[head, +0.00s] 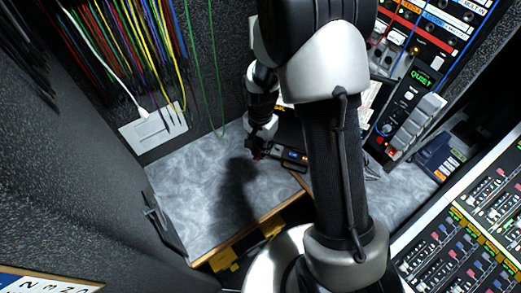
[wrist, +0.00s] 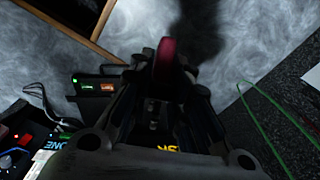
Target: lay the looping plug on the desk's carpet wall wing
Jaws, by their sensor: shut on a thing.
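The looping plug (wrist: 166,56) shows as a dark red, rounded piece in the wrist view. My gripper (wrist: 166,78) is shut on it, and the fingers hide its lower part. In the head view my gripper (head: 258,150) hangs over the grey mottled desk wing (head: 185,190) beside the dark carpet wall, and the plug is only a small dark red spot there. A dark shadow lies on the wing below the gripper. The wing also shows in the wrist view (wrist: 235,40). I cannot tell the exact height of the plug above the surface.
A black device with a lit display (head: 290,155) lies on the desk right of my gripper. A white wall plate (head: 152,128) with hanging cables and a green cable (head: 217,110) border the wing. Its wooden front edge (head: 255,222) is near. The wing's left part is clear.

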